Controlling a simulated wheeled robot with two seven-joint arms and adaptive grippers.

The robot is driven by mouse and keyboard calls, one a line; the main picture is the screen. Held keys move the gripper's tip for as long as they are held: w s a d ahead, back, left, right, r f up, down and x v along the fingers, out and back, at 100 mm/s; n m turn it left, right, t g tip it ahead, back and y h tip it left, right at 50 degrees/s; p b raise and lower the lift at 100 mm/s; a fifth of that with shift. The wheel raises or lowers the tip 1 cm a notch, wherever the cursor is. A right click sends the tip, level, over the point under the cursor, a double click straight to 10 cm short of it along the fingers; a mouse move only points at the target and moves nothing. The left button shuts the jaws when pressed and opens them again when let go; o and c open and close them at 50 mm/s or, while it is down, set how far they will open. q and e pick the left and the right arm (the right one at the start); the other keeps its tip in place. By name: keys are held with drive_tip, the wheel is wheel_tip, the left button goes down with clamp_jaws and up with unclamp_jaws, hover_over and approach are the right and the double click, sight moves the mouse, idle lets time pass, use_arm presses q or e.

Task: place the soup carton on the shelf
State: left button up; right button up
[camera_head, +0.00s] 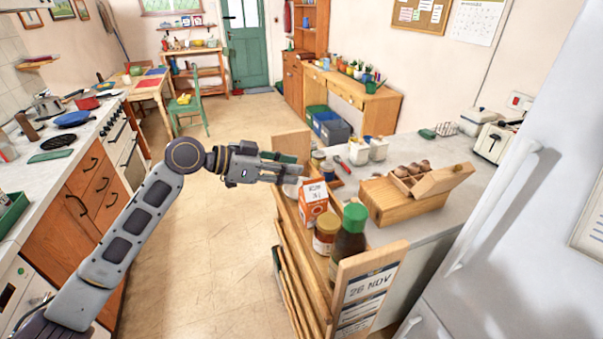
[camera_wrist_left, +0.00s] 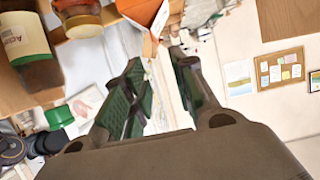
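The soup carton (camera_head: 313,203), white and orange with a gabled top, stands upright among jars on the narrow wooden shelf (camera_head: 289,226) beside the counter. In the left wrist view the orange carton (camera_wrist_left: 146,14) shows at the top edge, partly cut off, just beyond the fingertips. My left gripper (camera_head: 296,170) reaches in from the left, level with the shelf's far part, behind and above the carton. In the wrist view its two green-padded fingers (camera_wrist_left: 158,62) are apart with nothing between them. Whether a finger touches the carton cannot be told. My right gripper is not in view.
A jar (camera_head: 326,233) and a dark green-capped bottle (camera_head: 349,240) stand on the shelf nearer than the carton. A wooden end board with a label (camera_head: 370,287) closes its near end. An egg box (camera_head: 412,180) sits on the counter right. Open floor (camera_head: 205,235) lies left.

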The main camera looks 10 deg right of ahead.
use_arm(q)
drive_tip(key=v, duration=0.4)
drive_tip(key=shift+a+r, duration=0.1)
drive_tip(key=shift+a, duration=0.1)
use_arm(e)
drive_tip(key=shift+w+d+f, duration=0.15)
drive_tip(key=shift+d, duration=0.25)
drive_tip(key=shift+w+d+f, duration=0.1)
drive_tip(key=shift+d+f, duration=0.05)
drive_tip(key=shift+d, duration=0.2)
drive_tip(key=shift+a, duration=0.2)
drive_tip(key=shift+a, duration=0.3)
